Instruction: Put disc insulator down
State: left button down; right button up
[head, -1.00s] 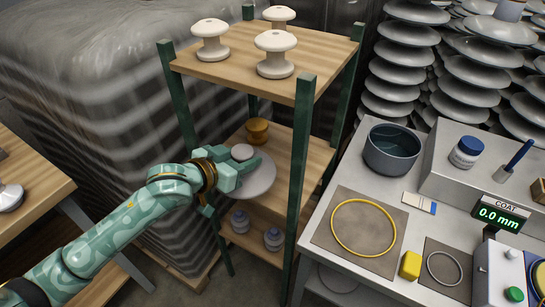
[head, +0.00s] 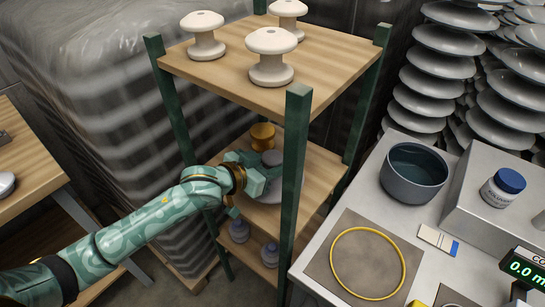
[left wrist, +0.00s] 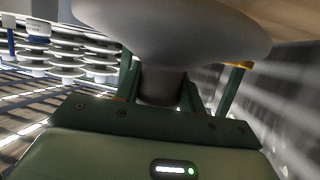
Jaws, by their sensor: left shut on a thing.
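A grey disc insulator (head: 273,193) is at the middle shelf (head: 318,178) of the green-posted rack. The front post hides its right side. My left gripper (head: 258,174) reaches in from the left and is shut on the disc insulator. In the left wrist view the wide pale disc (left wrist: 180,30) fills the top, with its darker stem (left wrist: 160,90) between the fingers. I cannot tell whether the disc touches the shelf board. My right gripper is not in view.
A mustard-yellow insulator (head: 262,137) stands just behind the disc on the same shelf. White spool insulators (head: 271,57) stand on the top shelf. Blue-topped pieces (head: 239,231) are on the bottom shelf. The green front post (head: 293,165) is close to my gripper. A grey bench (head: 400,215) stands at right.

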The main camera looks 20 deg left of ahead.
pick_arm(q)
notch_tip(320, 180, down, 4)
jog(key=shift+f+b, duration=0.1)
jog(key=shift+b, duration=0.9)
jog(key=shift+f, duration=0.1)
jog(key=c, duration=1.2)
grip_release()
jog(key=shift+s+f, duration=0.1)
jog(key=shift+f, duration=0.15)
jog(key=o, duration=0.5)
